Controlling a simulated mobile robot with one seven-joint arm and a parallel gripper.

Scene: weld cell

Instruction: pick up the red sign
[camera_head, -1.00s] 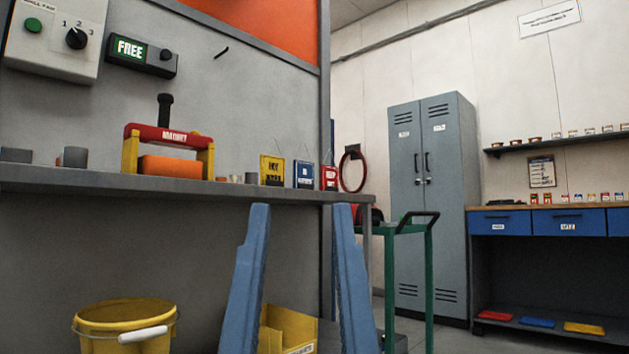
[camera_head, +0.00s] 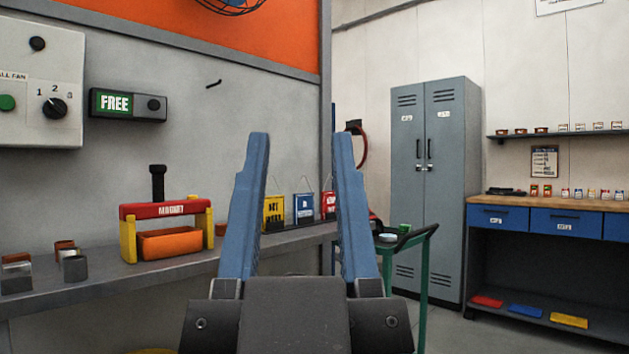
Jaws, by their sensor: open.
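The red sign (camera_head: 327,206) stands on the grey shelf (camera_head: 100,284) along the wall, at the right end of a row of small signs. Its right edge is partly hidden behind my right finger. A blue sign (camera_head: 303,209) is just left of it, and a yellow sign (camera_head: 274,212) is further left, close beside my left finger in the picture. My gripper (camera_head: 300,140) has two blue fingers, spread apart and pointing up in the picture. It is open and empty. The signs show between the fingers, beyond them.
A red and yellow magnet holder (camera_head: 166,211) and small metal blocks (camera_head: 73,268) sit on the shelf to the left. A green cart (camera_head: 421,270) stands right of my fingers. Grey lockers (camera_head: 434,190) and a workbench (camera_head: 560,204) are further back.

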